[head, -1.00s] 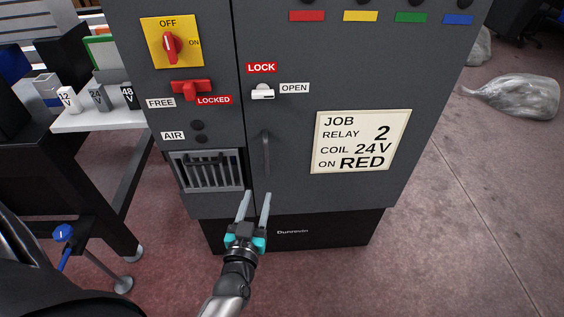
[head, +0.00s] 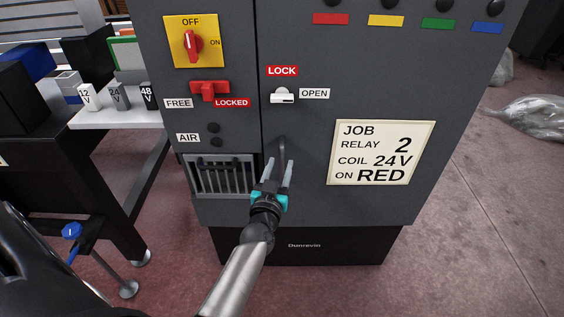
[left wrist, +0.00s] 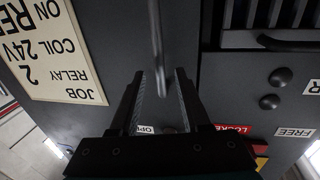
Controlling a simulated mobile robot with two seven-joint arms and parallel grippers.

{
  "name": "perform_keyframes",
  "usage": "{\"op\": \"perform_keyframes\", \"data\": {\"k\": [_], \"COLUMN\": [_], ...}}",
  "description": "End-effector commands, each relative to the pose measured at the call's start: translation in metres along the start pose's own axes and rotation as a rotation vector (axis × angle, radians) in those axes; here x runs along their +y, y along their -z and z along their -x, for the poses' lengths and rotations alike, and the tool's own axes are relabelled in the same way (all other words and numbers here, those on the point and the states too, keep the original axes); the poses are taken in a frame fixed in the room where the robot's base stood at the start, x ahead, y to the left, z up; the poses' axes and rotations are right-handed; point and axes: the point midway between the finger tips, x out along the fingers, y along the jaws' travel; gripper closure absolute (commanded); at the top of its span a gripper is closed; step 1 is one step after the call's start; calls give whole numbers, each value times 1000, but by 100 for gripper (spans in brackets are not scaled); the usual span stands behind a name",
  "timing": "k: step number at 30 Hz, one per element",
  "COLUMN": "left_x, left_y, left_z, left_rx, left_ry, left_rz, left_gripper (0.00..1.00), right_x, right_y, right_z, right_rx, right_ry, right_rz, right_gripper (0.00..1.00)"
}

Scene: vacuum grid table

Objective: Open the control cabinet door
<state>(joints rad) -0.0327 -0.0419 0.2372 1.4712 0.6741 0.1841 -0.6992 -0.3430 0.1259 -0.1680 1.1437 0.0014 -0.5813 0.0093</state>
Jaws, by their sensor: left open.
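The grey control cabinet (head: 340,60) stands ahead with its door (head: 300,205) shut, right of a vertical seam. The dark bar handle (head: 282,146) is upright on the door near that seam. In the left wrist view the handle (left wrist: 156,40) runs between the open fingers (left wrist: 160,75), apart from both. A white latch (head: 283,97) sits beside the OPEN label, under the red LOCK label. My right gripper is not in view.
A red slide (head: 209,89) sits above the FREE and LOCKED labels, and a red rotary switch (head: 193,43) points up to OFF. A side table (head: 110,118) with small labelled blocks stands left.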

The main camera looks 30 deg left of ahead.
Motion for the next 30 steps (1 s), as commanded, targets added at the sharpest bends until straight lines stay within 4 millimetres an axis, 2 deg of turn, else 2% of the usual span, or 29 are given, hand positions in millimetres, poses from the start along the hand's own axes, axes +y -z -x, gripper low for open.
{"op": "perform_keyframes", "data": {"k": [3, 9, 22, 30], "left_x": [-1, -1, 0, 0], "left_y": [0, 0, 0, 0], "left_z": [-15, -29, -34, -34], "left_rx": [3, 1, 1, 1], "left_ry": [2, 1, 1, 1], "left_rz": [1, 0, 0, 0], "left_gripper": [53, 53, 53, 83], "right_x": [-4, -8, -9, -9], "right_y": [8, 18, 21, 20], "right_z": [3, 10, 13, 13], "right_rx": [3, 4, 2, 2], "right_ry": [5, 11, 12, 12], "right_rz": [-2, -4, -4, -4], "right_gripper": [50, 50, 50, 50]}}
